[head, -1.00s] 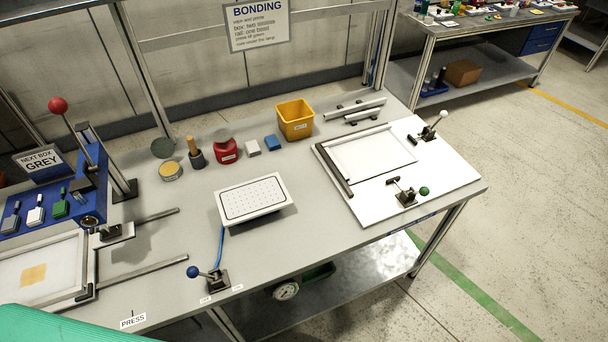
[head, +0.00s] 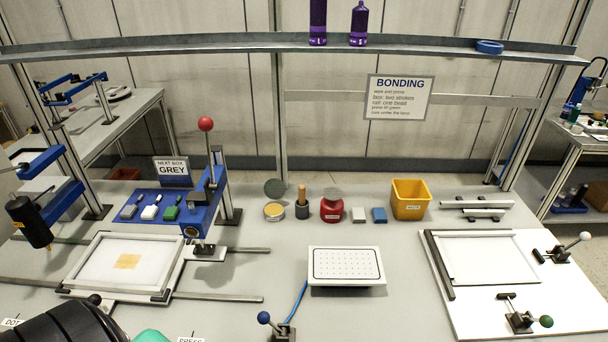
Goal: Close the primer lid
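The primer tin (head: 274,212) is a small round can with a yellowish label, standing on the bench left of centre. A dark grey-green round lid (head: 275,188) stands raised behind its rim, so the tin looks open. The lid looks tilted up, and its hinge is too small to make out. Neither of my grippers shows in the head view. A black ribbed part and a green part at the bottom left edge seem to belong to my own arm.
Right of the tin stand a wooden-handled brush in a dark holder (head: 302,207), a red can (head: 332,208) and a yellow bin (head: 410,199). A blue press (head: 205,195) stands to the left. A white perforated plate (head: 346,266) lies in front. A shelf (head: 250,50) crosses above.

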